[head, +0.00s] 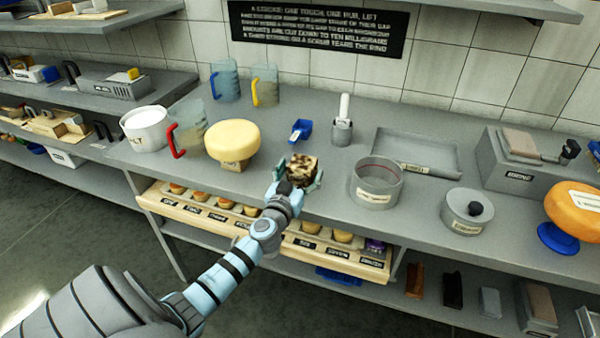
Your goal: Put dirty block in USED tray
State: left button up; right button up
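The dirty block (303,167) is a small pale cube with dark brown blotches, near the front of the grey counter. My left gripper (299,180) reaches it from the front, its fingers apart with one on each side of the block. I cannot tell whether the fingers press on it, or whether the block rests on the counter; its lower part is hidden by the gripper. A shallow grey tray (432,142) lies empty further back to the right, with a small label on its front that is too small to read surely. My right gripper is not in view.
A round grey tin (376,185) stands between the block and the tray's front. A lidded pot (467,211) is further right. Sample drawers (210,220) jut out below.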

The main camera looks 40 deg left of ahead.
pick_arm(q)
jog(key=shift+b, duration=0.5)
jog(key=p+v, duration=0.1)
jog(key=v, duration=0.1)
jog(key=p+v, duration=0.1)
jog(key=v, duration=0.1)
jog(key=p+v, duration=0.1)
jog(key=v, duration=0.1)
jog(key=shift+a+r, duration=0.15)
jog(key=shift+r, duration=0.25)
jog(key=v, duration=0.8)
jog(key=shift+s+f+p, duration=0.15)
jog(key=shift+s+p, duration=0.15)
jog(key=shift+p, duration=0.05)
